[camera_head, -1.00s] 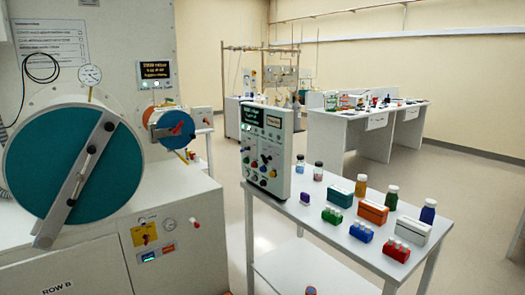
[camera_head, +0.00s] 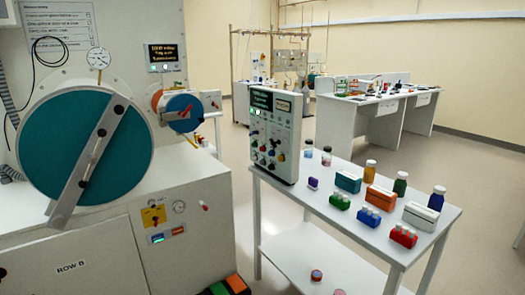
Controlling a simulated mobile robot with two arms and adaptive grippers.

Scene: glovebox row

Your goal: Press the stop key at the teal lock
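The teal lock (camera_head: 50,150) is a large round teal door at the left, closed by a grey diagonal bar (camera_head: 88,160). A small dark display (camera_head: 166,52) is on the wall above and right of it, with two small keys (camera_head: 162,69) under it, one whitish. Lower right of the door, a front panel carries a yellow plate (camera_head: 153,215), a small gauge, a red-tipped knob (camera_head: 204,206) and a lit green readout (camera_head: 157,239) beside a reddish label. The lettering is too small to tell which key is stop. Neither of my grippers is in view.
A white table (camera_head: 330,215) at the right bears a control box (camera_head: 270,130), bottles and coloured boxes. A dark item with green and orange patches (camera_head: 228,288) is at the bottom edge.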

